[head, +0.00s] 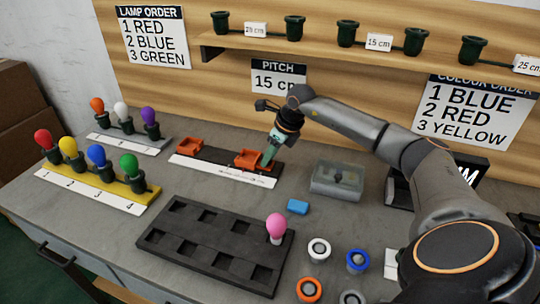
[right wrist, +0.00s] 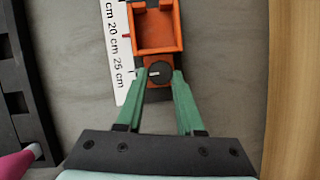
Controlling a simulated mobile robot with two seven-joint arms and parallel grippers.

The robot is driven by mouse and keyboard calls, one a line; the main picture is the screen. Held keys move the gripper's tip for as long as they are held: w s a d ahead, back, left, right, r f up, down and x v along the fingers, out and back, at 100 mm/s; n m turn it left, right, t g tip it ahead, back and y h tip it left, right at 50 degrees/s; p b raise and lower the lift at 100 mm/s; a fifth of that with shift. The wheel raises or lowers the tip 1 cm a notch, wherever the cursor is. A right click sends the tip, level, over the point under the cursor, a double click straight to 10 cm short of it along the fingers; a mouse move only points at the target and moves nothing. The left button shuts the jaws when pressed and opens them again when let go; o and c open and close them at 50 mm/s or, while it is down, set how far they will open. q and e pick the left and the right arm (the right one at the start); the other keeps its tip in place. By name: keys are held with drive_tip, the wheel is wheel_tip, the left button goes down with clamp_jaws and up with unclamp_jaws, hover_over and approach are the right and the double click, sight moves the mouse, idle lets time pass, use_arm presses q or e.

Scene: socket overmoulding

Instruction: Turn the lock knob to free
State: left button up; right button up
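The lock knob (right wrist: 158,73) is a small dark round knob with a white mark that points left in the right wrist view. It sits at the end of an orange carriage (right wrist: 157,32), which also shows in the head view (head: 247,158) at the right part of a dark rail (head: 215,158). My right gripper (right wrist: 160,72) has its green fingers apart, one on each side of the knob, with small gaps showing. In the head view my right gripper (head: 268,160) reaches down at the carriage, and the knob is hidden there. My left gripper is not in view.
A white ruler strip (head: 222,171) runs along the rail's front. A second orange block (head: 189,145) is at its left.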

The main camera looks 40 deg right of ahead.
clamp_jaws()
drive_tip(key=shift+r+n, duration=0.1)
drive_tip(key=shift+n, duration=0.3)
drive_tip(key=n, duration=0.1)
drive_tip(key=n+y, duration=0.1)
drive_tip(key=shift+w+d+n+p, duration=0.15)
drive_tip(key=shift+d+n+p, duration=0.05)
drive_tip(key=shift+n+p, duration=0.2)
drive_tip(key=n+g+y, duration=0.1)
drive_tip(key=n, duration=0.3)
drive_tip(key=shift+w+d+n+g+y, duration=0.15)
drive_tip(key=shift+w+n+g+y, duration=0.05)
drive_tip(key=shift+n+g+y, duration=0.2)
drive_tip(key=shift+n+b, duration=0.35)
drive_tip(key=shift+n, duration=0.05)
drive_tip(key=o, duration=0.6)
unclamp_jaws()
drive_tip(key=shift+c, duration=0.2)
